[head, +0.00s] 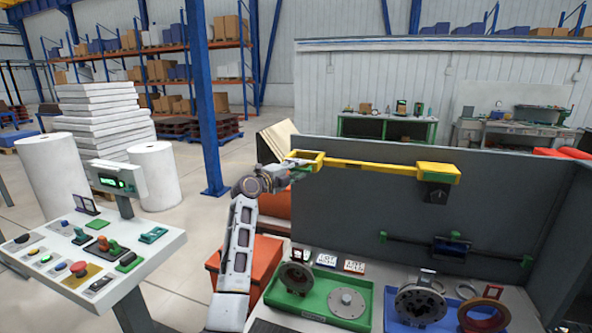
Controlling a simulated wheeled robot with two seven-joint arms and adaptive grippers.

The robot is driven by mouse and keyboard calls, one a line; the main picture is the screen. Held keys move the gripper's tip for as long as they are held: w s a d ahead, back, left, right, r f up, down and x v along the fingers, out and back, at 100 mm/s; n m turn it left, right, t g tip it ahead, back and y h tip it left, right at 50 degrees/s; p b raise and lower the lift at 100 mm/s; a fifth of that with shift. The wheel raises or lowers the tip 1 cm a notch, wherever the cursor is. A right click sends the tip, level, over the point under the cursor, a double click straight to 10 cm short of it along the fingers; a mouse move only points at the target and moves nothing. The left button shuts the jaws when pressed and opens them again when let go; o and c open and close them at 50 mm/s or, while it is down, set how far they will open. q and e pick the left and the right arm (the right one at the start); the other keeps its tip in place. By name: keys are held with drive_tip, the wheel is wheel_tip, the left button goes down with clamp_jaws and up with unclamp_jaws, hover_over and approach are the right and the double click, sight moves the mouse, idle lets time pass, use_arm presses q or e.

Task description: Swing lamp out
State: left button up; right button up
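A yellow arm (385,168) runs level in front of the grey panel (345,220). Its right end sits at a dark bracket (438,193) on the panel, and its left end carries an open yellow frame (303,157). I take this arm to be the lamp; no lit part shows. My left gripper (299,170) is at the yellow frame, at its lower front edge, overlapping it in the picture. The fingers are small and partly hidden, so I cannot tell whether they are open, shut or touching it. My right gripper is not in view.
Below the panel are a green tray (322,314) and a blue tray (392,318) with round metal parts. A dark rail (402,240) with a blue device (450,248) crosses the panel. A control desk (150,262) stands at left. Open floor lies behind my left arm.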

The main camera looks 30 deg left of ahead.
use_arm(q)
clamp_jaws()
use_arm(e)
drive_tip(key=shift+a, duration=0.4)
use_arm(q)
drive_tip(key=shift+s+f, duration=0.1)
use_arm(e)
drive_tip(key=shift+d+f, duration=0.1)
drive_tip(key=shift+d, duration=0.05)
